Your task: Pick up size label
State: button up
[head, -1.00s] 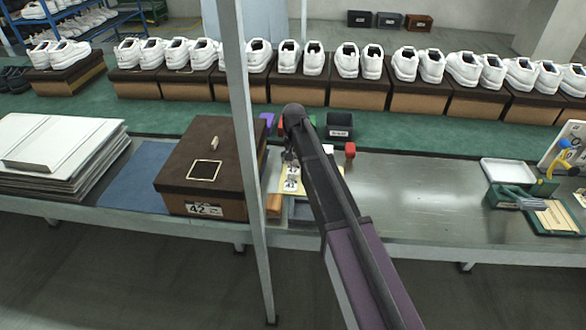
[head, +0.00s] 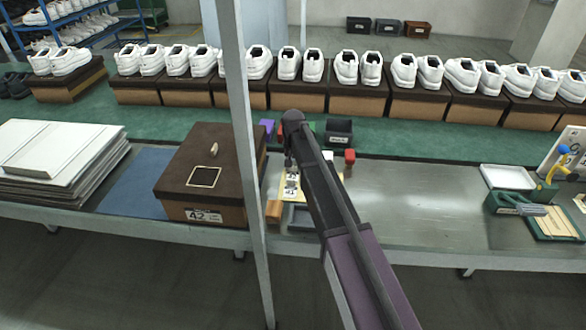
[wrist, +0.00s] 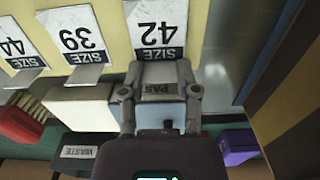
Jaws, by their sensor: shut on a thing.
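In the wrist view, the size 42 label (wrist: 158,28) is white with a dark SIZE band. Its band edge is at my gripper (wrist: 160,82), whose fingers are shut on it. The label appears to lie against the cream board, and I cannot tell whether it is lifted. The size 39 label (wrist: 80,38) and a partly cropped size 44 label (wrist: 16,48) are to its left. In the head view, my gripper (head: 290,165) is over the label board, mostly hidden by my own arm.
A dark waste bin (wrist: 82,152), a red object (wrist: 18,125) and a purple bin (wrist: 240,146) are near the gripper. A brown shoe box (head: 203,180) marked 42 and a grey post (head: 246,150) stand left. Clear metal bench (head: 415,205) lies right.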

aim_at(294, 171)
notch_tip(294, 171, up, 10)
jog(key=p, duration=0.9)
jog(key=shift+p, duration=0.3)
jog(key=shift+f, duration=0.1)
jog(key=c, duration=0.3)
jog(key=shift+s, duration=0.15)
